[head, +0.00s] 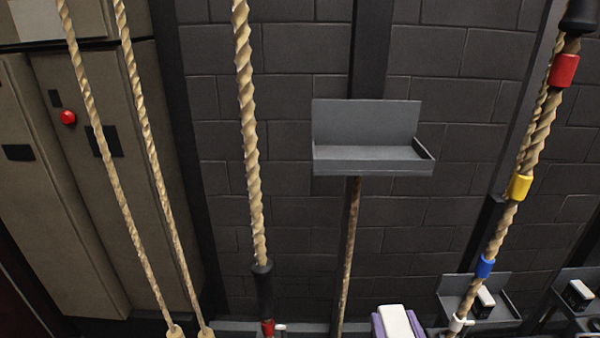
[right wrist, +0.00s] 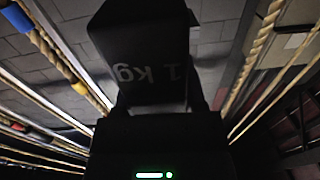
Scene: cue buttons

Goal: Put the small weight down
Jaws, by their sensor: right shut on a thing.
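The small weight (right wrist: 140,40) is a dark block marked "1 kg", large in the right wrist view, where the marking appears upside down. My right gripper (right wrist: 158,100) is shut on it, with one dark finger at each side. The weight covers much of the middle of that view, and I see no surface directly under it. I cannot make out the right gripper or the held weight in the head view. My left gripper is in neither view.
An empty grey tray shelf (head: 365,163) stands in front of the dark block wall. Lower trays at right (head: 450,309) hold small dark blocks (head: 486,298). Thick ropes (head: 250,130) hang across the view, one with coloured bands (head: 520,187). A tan cabinet (head: 70,200) is at left.

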